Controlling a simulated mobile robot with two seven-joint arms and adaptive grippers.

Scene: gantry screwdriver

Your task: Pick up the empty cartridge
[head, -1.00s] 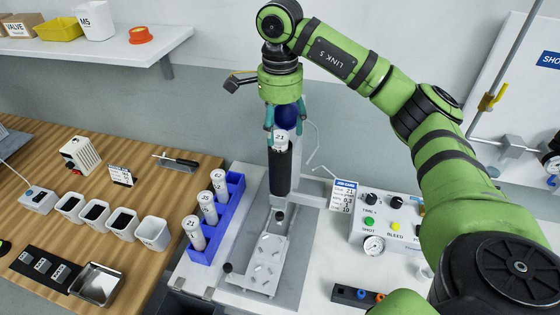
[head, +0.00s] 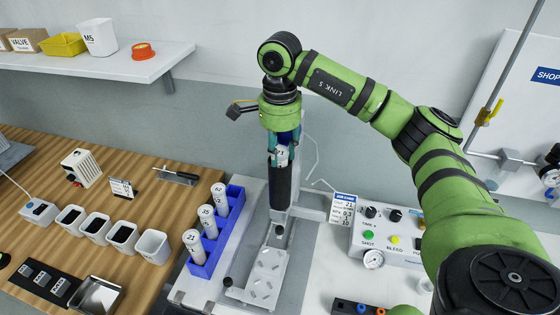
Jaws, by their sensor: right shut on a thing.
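A white cartridge (head: 281,155) with a number on its side stands upright in the top of a black sleeve (head: 281,188) on the gantry in the middle of the head view. My right gripper (head: 283,146) points down from above and is shut on the top of this cartridge. The cartridge's lower part is hidden inside the sleeve. I cannot see whether it is empty. A blue rack (head: 232,222) to the left holds three similar white cartridges standing at a slant. My left gripper is not in view.
The metal fixture plate (head: 262,272) lies below the sleeve. A control box (head: 385,235) with knobs, buttons and a gauge stands to the right, beside a small job card (head: 343,208). White bins (head: 153,245) stand on the wooden bench at left. A shelf (head: 110,64) hangs above.

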